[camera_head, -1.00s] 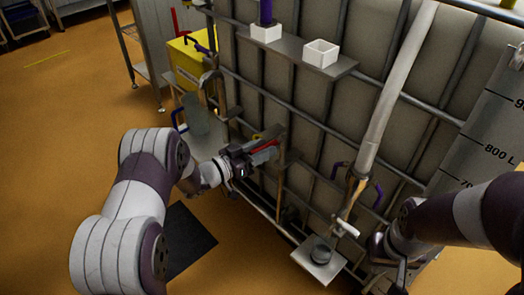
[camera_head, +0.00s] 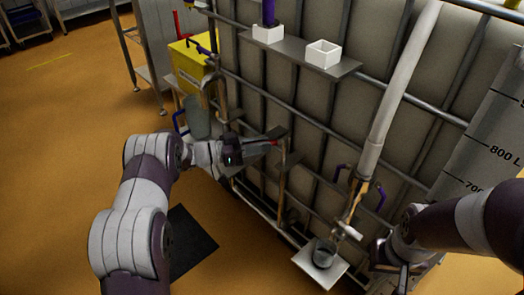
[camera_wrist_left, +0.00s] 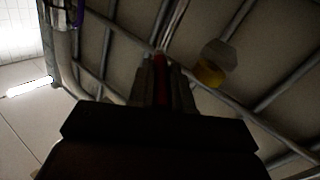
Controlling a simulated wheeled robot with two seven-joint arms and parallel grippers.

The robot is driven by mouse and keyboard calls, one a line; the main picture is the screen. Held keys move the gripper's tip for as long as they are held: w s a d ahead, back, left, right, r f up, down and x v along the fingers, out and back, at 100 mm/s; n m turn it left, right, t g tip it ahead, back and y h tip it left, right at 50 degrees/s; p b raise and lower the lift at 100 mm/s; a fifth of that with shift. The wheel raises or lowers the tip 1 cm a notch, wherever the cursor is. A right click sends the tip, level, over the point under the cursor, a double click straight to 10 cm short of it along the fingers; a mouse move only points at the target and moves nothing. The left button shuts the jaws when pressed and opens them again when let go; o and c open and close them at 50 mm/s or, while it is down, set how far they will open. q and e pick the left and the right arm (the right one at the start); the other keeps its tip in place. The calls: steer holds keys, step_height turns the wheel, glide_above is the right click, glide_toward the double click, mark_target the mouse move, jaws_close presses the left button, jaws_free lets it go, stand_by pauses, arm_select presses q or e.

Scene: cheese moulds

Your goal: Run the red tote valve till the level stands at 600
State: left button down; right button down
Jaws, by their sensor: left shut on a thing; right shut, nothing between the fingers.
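My left gripper (camera_head: 268,144) is shut on the red valve handle (camera_head: 274,143) at the front of the tote (camera_head: 300,100). In the left wrist view the red handle (camera_wrist_left: 161,80) runs between the two fingers. Most of the handle is hidden by the fingers. The level scale (camera_head: 485,150) on the right shows the 800 L mark and part of a 700 mark. Its lower part, where 600 would be, is hidden behind my right arm. I cannot make out the liquid level. My right gripper (camera_head: 380,256) is shut and empty, low at the right.
A dark cup (camera_head: 323,252) stands on a small plate (camera_head: 318,270) below a tap with a white handle (camera_head: 349,231). A shelf (camera_head: 290,50) holds two white boxes. A yellow bin (camera_head: 188,66) and a grey jug (camera_head: 197,117) are at left. Metal bars cross the tote's front.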

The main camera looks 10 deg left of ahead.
arm_select(q)
steer(key=shift+w+g, duration=0.1)
steer(key=shift+g, duration=0.2)
steer(key=c, duration=1.1)
jaws_free()
steer(key=shift+o, duration=0.2)
steer(key=shift+r, duration=0.1)
